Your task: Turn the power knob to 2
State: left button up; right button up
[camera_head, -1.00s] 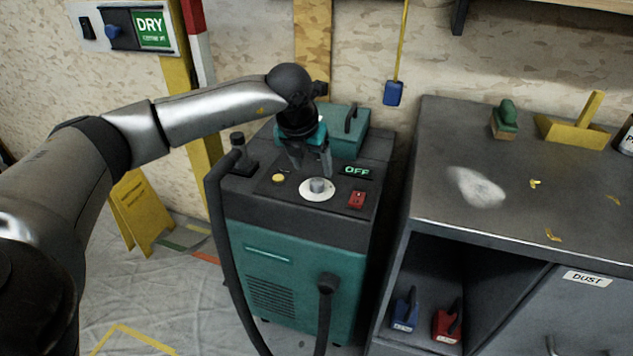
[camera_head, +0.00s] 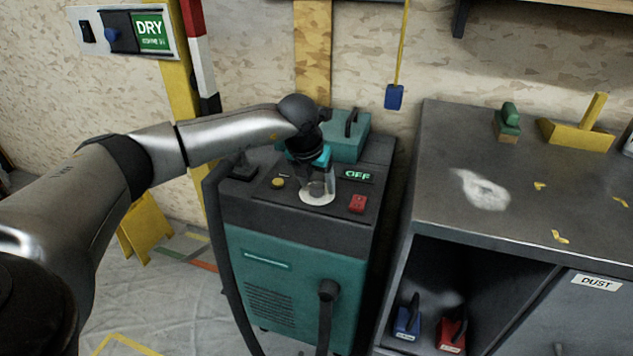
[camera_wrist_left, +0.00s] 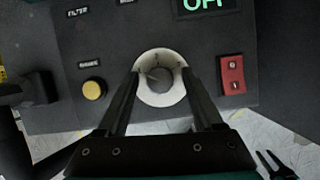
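The power knob (camera_head: 317,188) is a short grey cylinder on a white round dial (camera_wrist_left: 160,98), on the black sloped top of a teal machine (camera_head: 290,275). A lit green OFF display (camera_head: 357,175) sits behind it to the right. My left gripper (camera_head: 318,190) is down at the knob. In the left wrist view its two dark fingers (camera_wrist_left: 160,72) stand apart, one on each side of the knob. I cannot tell whether they touch it. A small two-pronged dark shape, seemingly my right gripper (camera_wrist_left: 268,153), shows at the lower right there, prongs apart.
A red switch (camera_head: 357,203) lies right of the dial and a yellow button (camera_head: 278,182) left of it. A black hose (camera_head: 222,250) runs down the machine's left side. A grey cabinet (camera_head: 450,200) with brushes on top stands close to the right.

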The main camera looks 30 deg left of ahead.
pick_arm(q)
grip_shut()
dwell(0.3)
